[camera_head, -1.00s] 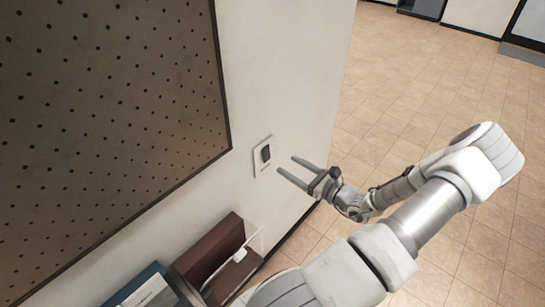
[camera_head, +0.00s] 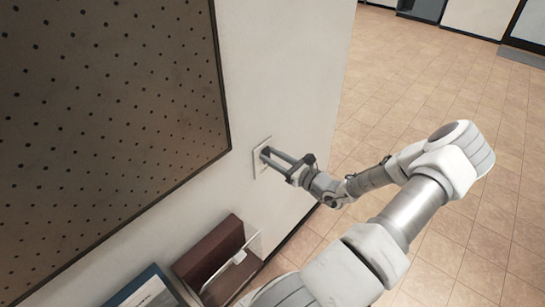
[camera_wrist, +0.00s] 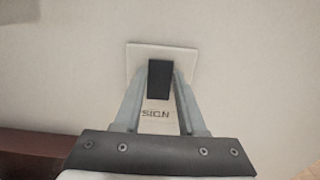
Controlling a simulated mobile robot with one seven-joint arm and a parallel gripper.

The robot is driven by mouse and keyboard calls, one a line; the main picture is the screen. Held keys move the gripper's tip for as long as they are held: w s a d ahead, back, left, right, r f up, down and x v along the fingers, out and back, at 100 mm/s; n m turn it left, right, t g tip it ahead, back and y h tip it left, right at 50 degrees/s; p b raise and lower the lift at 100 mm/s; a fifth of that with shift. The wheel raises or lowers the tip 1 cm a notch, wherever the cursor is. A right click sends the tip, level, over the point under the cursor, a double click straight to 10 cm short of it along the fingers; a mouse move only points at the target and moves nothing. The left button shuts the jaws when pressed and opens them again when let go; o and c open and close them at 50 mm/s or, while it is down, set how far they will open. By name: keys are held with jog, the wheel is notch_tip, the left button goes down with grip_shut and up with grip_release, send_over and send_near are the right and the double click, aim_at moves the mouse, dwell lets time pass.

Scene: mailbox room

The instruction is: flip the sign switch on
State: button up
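The sign switch is a small black rocker (camera_wrist: 159,80) on a white square plate (camera_wrist: 184,54) fixed to the wall. The word SIGN shows below the rocker in the wrist view. In the head view the plate (camera_head: 258,168) is just right of the dark-framed board, and my fingers partly cover the rocker. My gripper (camera_head: 267,154) is at the plate with its fingers apart. In the wrist view its two fingers lie on the left and right of the rocker, very near its sides. I cannot tell whether they touch it, nor which way the rocker is tilted.
A large dotted board (camera_head: 105,120) with a dark frame hangs left of the switch. Below on the wall are a brown holder (camera_head: 212,250) with a clear front and a blue-edged framed item (camera_head: 145,288). Open tiled floor (camera_head: 450,110) lies to the right.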

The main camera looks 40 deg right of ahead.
grip_shut()
jog(key=shift+f+t+b, duration=0.45)
jog(key=shift+t+b, duration=0.2)
jog(key=shift+t, duration=0.35)
jog(key=shift+t+b, duration=0.35)
jog(key=shift+t, duration=0.35)
jog(key=shift+s, duration=0.1)
jog(key=o, duration=0.6)
grip_release()
jog(key=p+v, duration=0.1)
jog(key=v, duration=1.6)
jog(key=shift+s+d, duration=0.1)
jog(key=shift+s, duration=0.1)
